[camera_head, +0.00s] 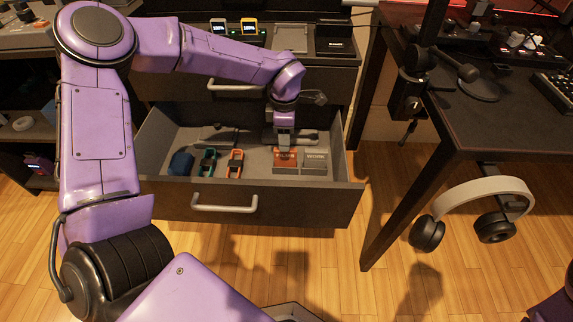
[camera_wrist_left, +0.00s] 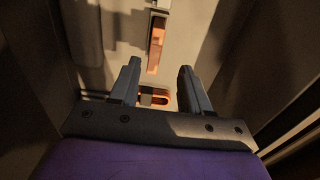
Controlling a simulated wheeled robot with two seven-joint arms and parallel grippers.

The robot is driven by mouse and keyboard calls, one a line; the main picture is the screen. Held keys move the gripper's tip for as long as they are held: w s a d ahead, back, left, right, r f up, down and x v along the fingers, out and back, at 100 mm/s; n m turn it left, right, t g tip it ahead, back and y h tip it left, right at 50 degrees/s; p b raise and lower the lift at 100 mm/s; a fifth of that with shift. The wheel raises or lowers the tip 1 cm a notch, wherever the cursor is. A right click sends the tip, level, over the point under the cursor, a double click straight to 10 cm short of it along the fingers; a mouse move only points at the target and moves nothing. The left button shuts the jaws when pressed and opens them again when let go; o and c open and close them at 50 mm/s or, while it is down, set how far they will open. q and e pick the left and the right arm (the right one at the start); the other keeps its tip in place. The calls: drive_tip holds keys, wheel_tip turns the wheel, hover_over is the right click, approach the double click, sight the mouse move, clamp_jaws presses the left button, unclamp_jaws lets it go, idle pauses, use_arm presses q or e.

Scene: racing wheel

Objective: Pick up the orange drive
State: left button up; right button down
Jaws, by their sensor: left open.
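An orange boxy block (camera_head: 286,159), which looks like the orange drive, lies in the open drawer beside a similar grey block (camera_head: 315,161). My left gripper (camera_head: 283,146) reaches down into the drawer right at the orange block and partly covers it. In the left wrist view the two fingers (camera_wrist_left: 158,68) are apart, with an orange and dark piece (camera_wrist_left: 153,97) showing between them. A longer orange piece (camera_wrist_left: 156,48) shows beyond the fingertips. I cannot tell whether the fingers touch anything. My right gripper is not in view.
The drawer (camera_head: 255,197) also holds an orange item (camera_head: 235,163), a teal item (camera_head: 208,162) and a blue item (camera_head: 181,164). Its walls surround my gripper. A dark desk (camera_head: 500,130) with headphones (camera_head: 475,205) hanging at its side stands at right.

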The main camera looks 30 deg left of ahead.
sight(286, 156)
use_arm(q)
drive_tip(key=f+b, duration=0.1)
drive_tip(key=f, duration=0.2)
drive_tip(key=f+b, duration=0.1)
drive_tip(key=f, duration=0.2)
drive_tip(key=f+b, duration=0.1)
drive_tip(key=f, duration=0.2)
drive_tip(key=shift+w+a+f, duration=0.15)
drive_tip(key=shift+w+f, duration=0.05)
drive_tip(key=shift+w, duration=0.15)
clamp_jaws()
